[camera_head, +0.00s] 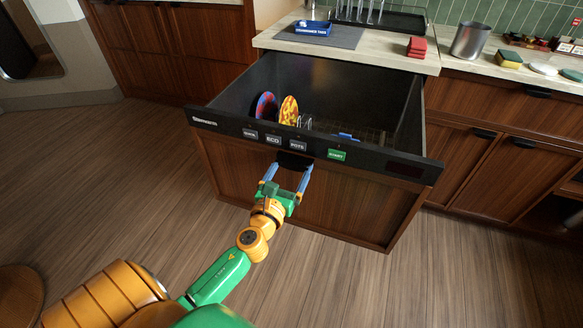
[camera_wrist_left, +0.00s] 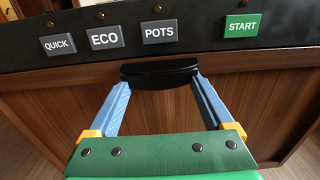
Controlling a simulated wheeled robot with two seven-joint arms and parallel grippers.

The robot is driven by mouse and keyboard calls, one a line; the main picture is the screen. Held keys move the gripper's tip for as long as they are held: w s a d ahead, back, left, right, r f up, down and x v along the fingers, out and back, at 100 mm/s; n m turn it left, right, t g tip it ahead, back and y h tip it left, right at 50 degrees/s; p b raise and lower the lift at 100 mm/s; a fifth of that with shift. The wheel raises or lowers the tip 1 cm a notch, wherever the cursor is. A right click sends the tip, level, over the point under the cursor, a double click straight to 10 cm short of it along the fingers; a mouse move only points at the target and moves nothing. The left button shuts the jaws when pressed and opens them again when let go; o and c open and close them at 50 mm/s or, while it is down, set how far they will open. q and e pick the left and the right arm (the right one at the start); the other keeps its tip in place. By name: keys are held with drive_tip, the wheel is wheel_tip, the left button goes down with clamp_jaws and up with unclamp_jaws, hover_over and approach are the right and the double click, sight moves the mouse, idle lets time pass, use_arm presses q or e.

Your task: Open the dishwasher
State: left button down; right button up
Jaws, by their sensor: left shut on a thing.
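The dishwasher (camera_head: 310,210) is a wood-fronted drawer with a black control strip, pulled out from under the counter, its dark tub open at the top. A red-and-blue plate and a yellow-and-red plate (camera_head: 289,110) stand in the rack inside. My left gripper (camera_head: 290,169) is at the drawer front, its blue fingers on the two ends of the black handle (camera_head: 294,159). In the left wrist view the handle (camera_wrist_left: 160,70) spans between the fingertips, below the QUICK, ECO, POTS and START buttons. My right gripper is out of view.
The counter (camera_head: 375,52) behind holds a blue box on a grey mat (camera_head: 322,36), red blocks (camera_head: 417,46), a metal cup (camera_head: 469,40) and sponges (camera_head: 509,59). Wooden cabinets (camera_head: 510,150) stand at right. The wood floor (camera_head: 130,170) left of the drawer is clear.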

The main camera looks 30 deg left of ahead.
use_arm(q)
unclamp_jaws()
drive_tip(key=b+v, duration=0.1)
drive_tip(key=v, duration=0.6)
idle(0.4)
